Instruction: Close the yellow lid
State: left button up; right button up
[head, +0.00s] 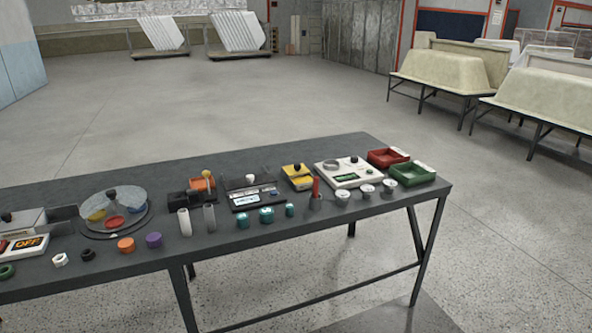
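A small yellow box with a yellow lid (293,171) and a black knob on top stands on the dark table, right of the middle. The lid looks set off toward the back left of the box, but it is too small to tell how far open it is. Neither of my grippers shows in the head view.
The long dark table (345,147) holds many items. Left of the yellow box is a dark panel device (240,184); right is a white device (330,178). A red tray (388,158) and green tray (412,174) sit at the right end. A red stick (316,187) stands in front.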

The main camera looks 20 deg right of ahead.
aim_at(297, 168)
jog(key=i+l+u, duration=0.1)
jog(key=l+u, duration=0.15)
jog(key=l, duration=1.4)
jog(key=l+u, duration=0.3)
jog(key=l, duration=1.35)
